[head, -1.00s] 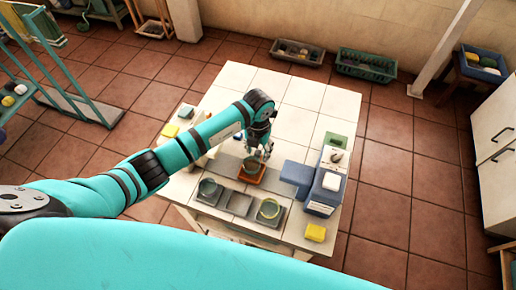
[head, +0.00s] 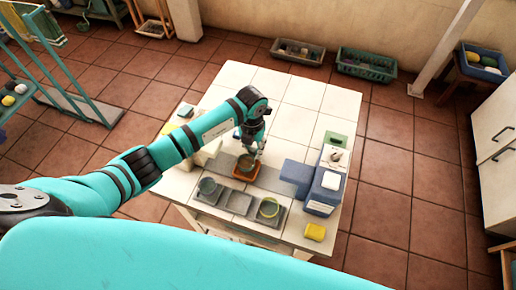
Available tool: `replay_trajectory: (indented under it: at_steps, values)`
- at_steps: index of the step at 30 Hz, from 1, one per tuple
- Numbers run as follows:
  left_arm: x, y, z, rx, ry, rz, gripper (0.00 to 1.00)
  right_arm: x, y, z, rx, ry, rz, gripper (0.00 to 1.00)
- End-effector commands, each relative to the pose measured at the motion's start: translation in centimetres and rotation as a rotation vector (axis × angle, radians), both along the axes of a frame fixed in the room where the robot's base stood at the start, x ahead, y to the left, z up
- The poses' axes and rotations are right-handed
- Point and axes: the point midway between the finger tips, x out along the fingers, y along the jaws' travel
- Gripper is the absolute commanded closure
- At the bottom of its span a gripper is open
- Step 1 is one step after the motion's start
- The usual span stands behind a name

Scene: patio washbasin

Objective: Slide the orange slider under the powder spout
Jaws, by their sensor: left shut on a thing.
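The orange slider (head: 244,178), a small tray with a dark bowl (head: 247,162) in it, sits on a grey track (head: 270,179) on the white tiled table. My left gripper (head: 257,154) is shut at the slider's far right side, seemingly on the slider; the fingertips are small and the exact contact is hard to see. A blue-grey dispenser (head: 325,189) stands to the right, with a blue block (head: 296,174) jutting left over the track's right end. The spout opening itself is hidden from above. The slider is left of this block, with a gap between. My right gripper is not in view.
The table's far part is clear.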

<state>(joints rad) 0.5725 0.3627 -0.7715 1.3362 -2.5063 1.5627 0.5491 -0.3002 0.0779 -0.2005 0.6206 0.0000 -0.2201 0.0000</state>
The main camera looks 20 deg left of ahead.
Motion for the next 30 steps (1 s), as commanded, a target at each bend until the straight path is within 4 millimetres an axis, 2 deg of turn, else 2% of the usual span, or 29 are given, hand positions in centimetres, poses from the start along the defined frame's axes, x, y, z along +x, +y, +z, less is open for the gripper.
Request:
replay_trajectory:
  at_steps: [1, 3, 9, 14, 22, 23, 28, 30]
  values:
    - [0.2, 1.8, 0.0, 0.010, -0.002, 0.005, 1.00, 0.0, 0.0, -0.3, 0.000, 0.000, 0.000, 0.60]
    - [0.2, 3.8, -0.1, 0.011, -0.002, 0.005, 1.00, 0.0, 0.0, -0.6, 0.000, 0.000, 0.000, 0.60]
    - [0.4, 8.3, -0.1, 0.008, -0.002, 0.003, 1.00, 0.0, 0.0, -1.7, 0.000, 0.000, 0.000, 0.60]
    - [0.4, 9.7, 0.0, 0.004, -0.002, 0.002, 1.00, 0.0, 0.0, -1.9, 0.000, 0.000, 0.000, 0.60]
    - [0.4, 9.9, 0.2, 0.007, -0.001, 0.003, 1.00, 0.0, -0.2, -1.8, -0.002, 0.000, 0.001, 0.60]
    - [0.4, 9.9, 0.2, 0.007, -0.001, 0.003, 0.77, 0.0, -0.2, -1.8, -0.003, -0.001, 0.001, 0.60]
    - [0.4, 9.9, 0.1, 0.007, -0.001, 0.003, 0.56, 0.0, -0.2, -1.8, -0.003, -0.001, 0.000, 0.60]
    - [0.4, 9.8, 0.1, 0.006, -0.001, 0.002, 0.56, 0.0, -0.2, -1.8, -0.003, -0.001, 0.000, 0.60]
